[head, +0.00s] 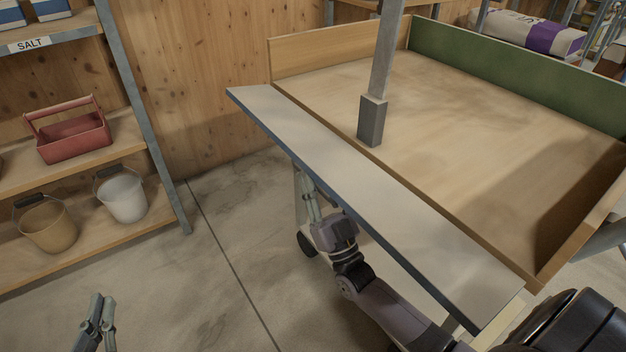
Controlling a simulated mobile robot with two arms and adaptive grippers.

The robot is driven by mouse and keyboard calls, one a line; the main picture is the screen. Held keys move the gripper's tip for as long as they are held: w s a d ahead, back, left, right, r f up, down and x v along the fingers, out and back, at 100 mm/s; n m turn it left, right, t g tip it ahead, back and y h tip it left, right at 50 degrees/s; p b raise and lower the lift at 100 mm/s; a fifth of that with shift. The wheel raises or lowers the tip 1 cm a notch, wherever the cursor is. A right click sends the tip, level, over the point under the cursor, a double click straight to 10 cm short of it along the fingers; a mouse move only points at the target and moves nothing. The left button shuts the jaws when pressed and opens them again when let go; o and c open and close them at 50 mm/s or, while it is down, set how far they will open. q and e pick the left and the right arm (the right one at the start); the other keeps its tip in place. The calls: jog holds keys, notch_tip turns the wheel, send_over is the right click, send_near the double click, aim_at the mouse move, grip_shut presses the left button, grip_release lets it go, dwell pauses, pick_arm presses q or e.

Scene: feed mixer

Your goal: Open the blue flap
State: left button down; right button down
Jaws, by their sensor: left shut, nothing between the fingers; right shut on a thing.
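The blue flap (375,195) is a long board along the near left side of the wooden mixer box (400,95). Its upper face looks pale grey and its outer edge is blue. It is swung outward from the box, leaving that side of the box low and open. My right gripper (306,180) is shut on the flap at its outer edge, from below; the fingertips are partly hidden by the board. My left gripper (101,308) is shut and empty, low at the bottom left, well away from the flap.
A grey post (378,85) stands over the box, near the flap. A green wall (510,73) closes the back right side. At left, a shelf (90,225) holds a red tool carrier (75,139) and two buckets (123,198). The concrete floor between is clear.

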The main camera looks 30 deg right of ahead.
jog(key=shift+r, duration=0.15)
jog(key=c, duration=1.6)
grip_release()
jog(key=shift+s, duration=0.1)
jog(key=v, duration=1.2)
jog(key=shift+c, duration=0.3)
